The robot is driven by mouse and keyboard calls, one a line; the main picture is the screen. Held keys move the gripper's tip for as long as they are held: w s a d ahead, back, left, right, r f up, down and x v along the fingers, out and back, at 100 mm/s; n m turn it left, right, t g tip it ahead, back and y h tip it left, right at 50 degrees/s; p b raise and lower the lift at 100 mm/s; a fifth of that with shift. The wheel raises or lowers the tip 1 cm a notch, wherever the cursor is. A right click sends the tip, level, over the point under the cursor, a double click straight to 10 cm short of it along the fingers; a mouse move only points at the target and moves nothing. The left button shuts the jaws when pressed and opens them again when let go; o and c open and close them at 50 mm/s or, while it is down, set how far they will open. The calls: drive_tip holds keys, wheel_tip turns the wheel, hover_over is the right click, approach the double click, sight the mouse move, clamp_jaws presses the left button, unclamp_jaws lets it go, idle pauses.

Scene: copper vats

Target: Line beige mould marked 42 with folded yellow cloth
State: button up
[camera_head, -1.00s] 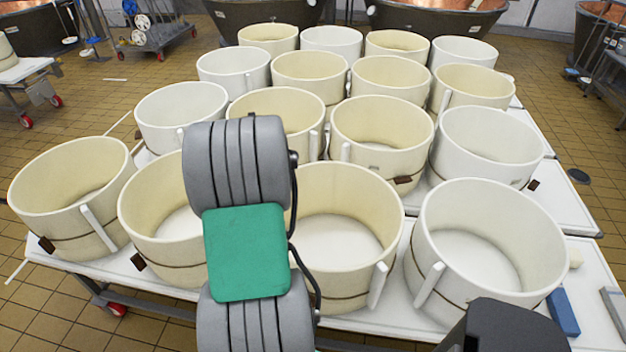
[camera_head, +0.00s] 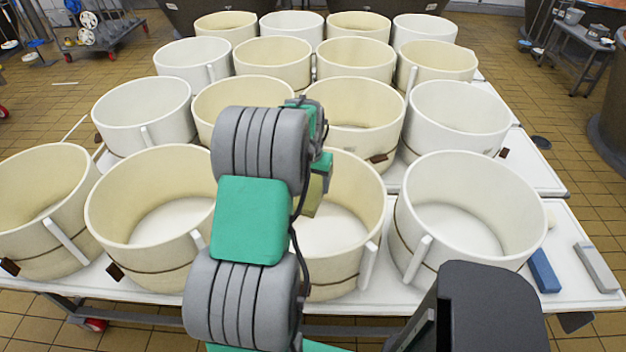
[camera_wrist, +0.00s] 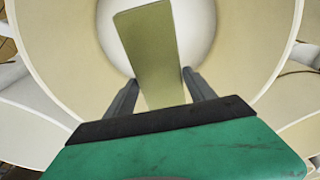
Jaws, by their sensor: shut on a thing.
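My gripper (camera_wrist: 160,78) is shut on the folded yellow cloth (camera_wrist: 152,45), a flat olive-yellow strip that points away between the fingers. In the head view the cloth (camera_head: 312,196) shows as a small piece, partly behind my arm, over a beige mould (camera_head: 345,270) in the front row. In the wrist view this mould's pale round floor (camera_wrist: 195,30) lies beneath the cloth, with the beige wall around it. I cannot tell whether the cloth touches the mould. No number 42 is readable on any mould.
Several beige and white moulds stand close together in rows on white tables. A beige mould (camera_head: 150,245) is to the left and a white mould (camera_head: 470,205) to the right. A blue block (camera_head: 544,270) and a grey block (camera_head: 596,267) lie on the table's right end (camera_head: 570,235).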

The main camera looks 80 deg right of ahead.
wheel_tip(320, 180, down, 26)
drive_tip(key=b, duration=1.6)
drive_tip(key=shift+f+b, duration=0.85)
drive_tip(key=shift+f, duration=0.05)
idle(0.8)
drive_tip(key=shift+f, duration=0.2)
idle(1.0)
drive_tip(key=o, duration=1.7)
